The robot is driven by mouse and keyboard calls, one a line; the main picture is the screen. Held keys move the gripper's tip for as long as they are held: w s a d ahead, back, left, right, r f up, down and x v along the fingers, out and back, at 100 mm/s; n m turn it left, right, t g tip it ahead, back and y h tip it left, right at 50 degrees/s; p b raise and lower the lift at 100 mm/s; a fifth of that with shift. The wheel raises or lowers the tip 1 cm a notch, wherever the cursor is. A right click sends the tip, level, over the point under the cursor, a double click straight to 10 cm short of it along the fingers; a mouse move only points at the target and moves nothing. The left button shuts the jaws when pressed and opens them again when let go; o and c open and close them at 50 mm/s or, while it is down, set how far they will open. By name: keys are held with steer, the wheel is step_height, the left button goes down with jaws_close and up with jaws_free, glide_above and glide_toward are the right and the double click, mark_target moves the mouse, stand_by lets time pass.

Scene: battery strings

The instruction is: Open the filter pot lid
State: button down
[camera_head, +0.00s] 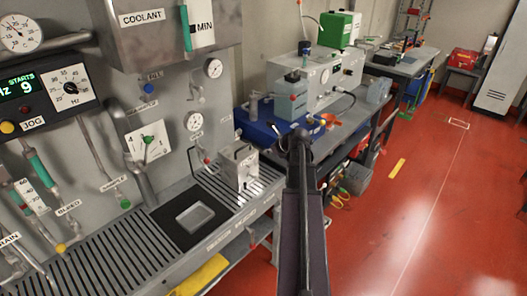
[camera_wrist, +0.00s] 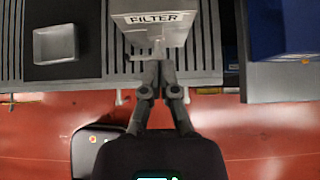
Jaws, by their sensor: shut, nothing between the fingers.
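The filter pot (camera_head: 240,168) is a small metal box on the slatted bench in the head view, left of my arm. In the wrist view the filter pot (camera_wrist: 155,35) is at the top centre, with a FILTER label on it. A small bar-like handle or latch sticks out below the label, close to my fingertips; I cannot tell whether they touch it. My gripper (camera_wrist: 157,68) is shut and empty, its fingertips together just at the pot's near side. The lid's top seems down in the head view, but its edges are too small to be sure.
A shallow grey tray (camera_head: 195,216) lies on a black mat, left of the pot; it also shows in the wrist view (camera_wrist: 55,58). A blue box (camera_head: 275,130) stands on the bench behind. The red floor (camera_head: 430,220) at right is clear.

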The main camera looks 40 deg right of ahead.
mark_target(246, 154)
steer(key=b+x, duration=0.6)
steer(key=x, duration=0.3)
steer(key=shift+w+f, duration=0.15)
steer(key=shift+f, duration=0.15)
steer(key=shift+w+r+p, duration=0.75)
steer(key=shift+w+r, duration=0.2)
steer(key=shift+w, duration=0.25)
steer(key=shift+w+a+r, duration=0.1)
steer(key=shift+w+r, duration=0.15)
steer(key=shift+w, duration=0.25)
steer(key=shift+r+p, duration=0.1)
steer(key=shift+p, duration=0.3)
